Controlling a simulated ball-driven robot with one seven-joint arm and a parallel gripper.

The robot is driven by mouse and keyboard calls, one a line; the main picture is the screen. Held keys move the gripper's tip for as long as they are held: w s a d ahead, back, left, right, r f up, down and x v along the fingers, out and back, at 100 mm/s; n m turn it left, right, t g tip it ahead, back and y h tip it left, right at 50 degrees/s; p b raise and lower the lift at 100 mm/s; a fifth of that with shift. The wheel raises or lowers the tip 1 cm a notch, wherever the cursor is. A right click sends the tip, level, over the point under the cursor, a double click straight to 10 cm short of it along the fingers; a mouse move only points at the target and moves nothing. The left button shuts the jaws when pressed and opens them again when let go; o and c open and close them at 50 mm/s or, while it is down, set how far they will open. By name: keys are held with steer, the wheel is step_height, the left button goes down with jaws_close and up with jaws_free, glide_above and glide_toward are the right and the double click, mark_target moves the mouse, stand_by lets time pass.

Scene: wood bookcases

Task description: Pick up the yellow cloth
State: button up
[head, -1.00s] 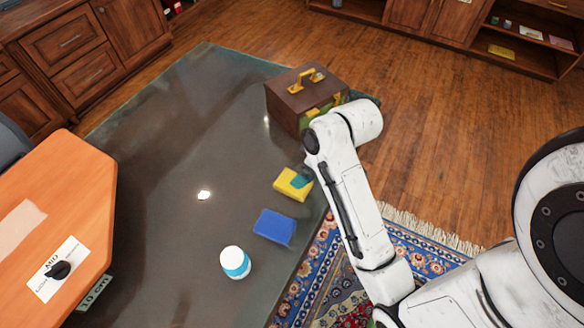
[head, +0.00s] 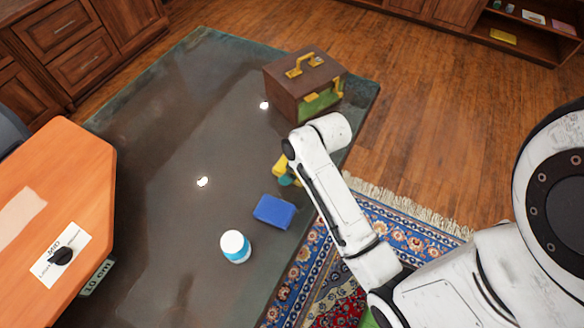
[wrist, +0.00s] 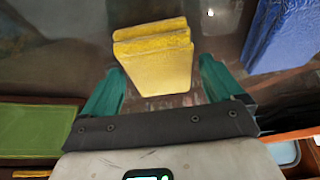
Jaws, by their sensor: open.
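The yellow cloth (head: 280,164) lies on the dark glossy tabletop, mostly hidden by my arm in the head view. In the wrist view the folded yellow cloth (wrist: 155,60) shows clearly as a small stacked block. My gripper (wrist: 158,78) has two teal fingers, open and spread apart, one on each side of the cloth's near end. I cannot tell whether they touch it. A bit of teal finger of my gripper (head: 287,181) shows beside the cloth in the head view.
A blue folded cloth (head: 273,211) lies close to the yellow one. A white and blue bottle (head: 235,247) stands nearer, and a brown box with a yellow handle (head: 305,80) stands at the back. An orange panel (head: 60,190) is at left. The table's middle is clear.

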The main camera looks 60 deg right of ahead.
steer(key=shift+f, duration=0.2)
stand_by(0.6)
steer(key=c, duration=1)
